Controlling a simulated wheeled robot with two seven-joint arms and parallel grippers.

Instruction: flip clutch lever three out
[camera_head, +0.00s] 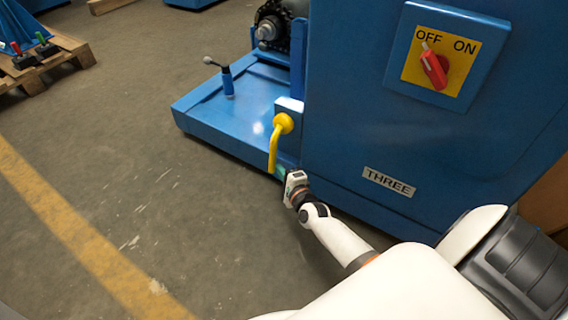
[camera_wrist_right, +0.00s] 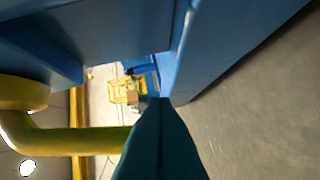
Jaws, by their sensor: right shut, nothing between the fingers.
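The yellow clutch lever (camera_head: 274,146) hangs down from its round hub (camera_head: 284,123) on the blue machine marked THREE (camera_head: 388,182). In the right wrist view the lever's bar (camera_wrist_right: 80,141) runs in from the left toward my fingers. My right gripper (camera_head: 283,173) is shut and empty, close to the lever's lower end. In the right wrist view its dark teal fingers (camera_wrist_right: 162,125) are together, and the bar passes beside or behind them; I cannot tell whether they touch. My left gripper is not in view.
A red switch (camera_head: 434,70) on a yellow plate points toward OFF. A wooden pallet (camera_head: 62,62) lies at the upper left. The floor on the left is open.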

